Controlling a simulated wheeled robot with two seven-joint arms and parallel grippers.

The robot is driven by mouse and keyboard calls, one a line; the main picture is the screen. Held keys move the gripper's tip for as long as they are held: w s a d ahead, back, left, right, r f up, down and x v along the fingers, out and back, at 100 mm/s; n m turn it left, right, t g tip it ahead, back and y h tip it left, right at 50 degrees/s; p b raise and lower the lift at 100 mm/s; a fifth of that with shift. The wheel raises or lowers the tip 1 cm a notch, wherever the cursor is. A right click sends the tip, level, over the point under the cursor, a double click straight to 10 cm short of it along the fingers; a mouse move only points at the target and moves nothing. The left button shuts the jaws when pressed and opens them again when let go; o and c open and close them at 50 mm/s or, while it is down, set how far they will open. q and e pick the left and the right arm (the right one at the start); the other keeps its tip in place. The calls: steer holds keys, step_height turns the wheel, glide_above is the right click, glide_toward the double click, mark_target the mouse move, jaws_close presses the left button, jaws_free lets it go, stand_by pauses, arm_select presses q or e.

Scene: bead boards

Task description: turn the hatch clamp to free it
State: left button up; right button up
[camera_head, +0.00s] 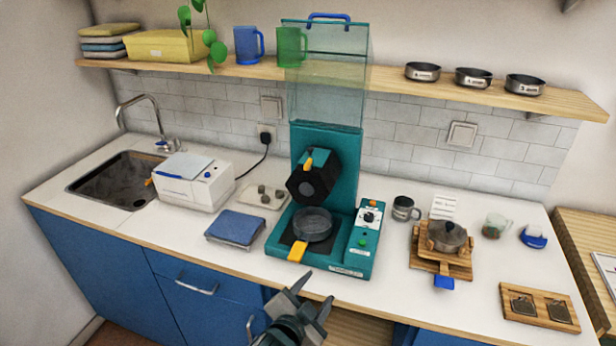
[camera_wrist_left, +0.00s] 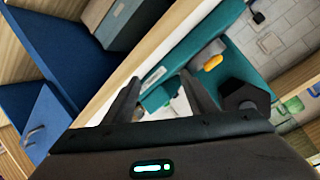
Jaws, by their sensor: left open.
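A teal machine (camera_head: 345,180) stands on the counter with a black hexagonal head (camera_head: 312,185). A small orange lever (camera_head: 309,158) sits on top of the head; I cannot tell surely whether it is the hatch clamp. A round clear dish (camera_head: 313,226) rests on the base below, with an orange tab (camera_head: 297,251) in front. My left gripper (camera_head: 314,290) is open and empty, in front of and apart from the machine. The left wrist view shows its fingers (camera_wrist_left: 160,82), with the black head (camera_wrist_left: 243,95) and an orange part (camera_wrist_left: 212,62) beyond. My right gripper is out of view.
A control box (camera_head: 366,232) forms the machine's right side. A blue scale (camera_head: 236,227) and a white device (camera_head: 195,183) stand left. A wooden stand (camera_head: 441,260) with a metal pot is right. A clear hopper (camera_head: 328,85) rises past the shelf (camera_head: 400,83). Counter in front of the machine is narrow.

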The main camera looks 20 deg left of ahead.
arm_select(q)
steer(key=w+d+r+m+t+h, duration=0.3)
steer(key=w+d+r+m+h, duration=0.3)
steer(key=r, duration=0.5)
steer(key=w+d+r+m+t+h, duration=0.3)
steer(key=w+d+r+m, duration=0.3)
steer(key=d+r, duration=0.3)
steer(key=d+r+m+g+h, duration=0.3)
steer(key=d+m+g, duration=0.25)
steer(key=m, duration=0.45)
steer(key=s+d+r+m+g+h, duration=0.1)
steer(key=d+r+m+g+h, duration=0.2)
steer(key=m+g, duration=0.5)
steer(key=d+r+m+g+h, duration=0.2)
steer(key=d+r+m+g, duration=0.3)
steer(key=m, duration=0.6)
steer(key=w+a+m+g+y, duration=0.1)
steer(key=w+a+m+y, duration=0.2)
steer(key=a+y, duration=0.35)
steer(key=w+a+m+y, duration=0.3)
steer(key=a+y, duration=0.1)
steer(key=a, duration=0.5)
steer(key=a+r+y, duration=0.3)
steer(key=a+r, duration=0.3)
steer(key=a, duration=0.4)
steer(key=a+r+n+y, duration=0.1)
steer(key=a+r+y, duration=0.3)
steer(key=a+r, duration=0.3)
steer(key=a, duration=0.3)
steer(key=shift+a, duration=0.3)
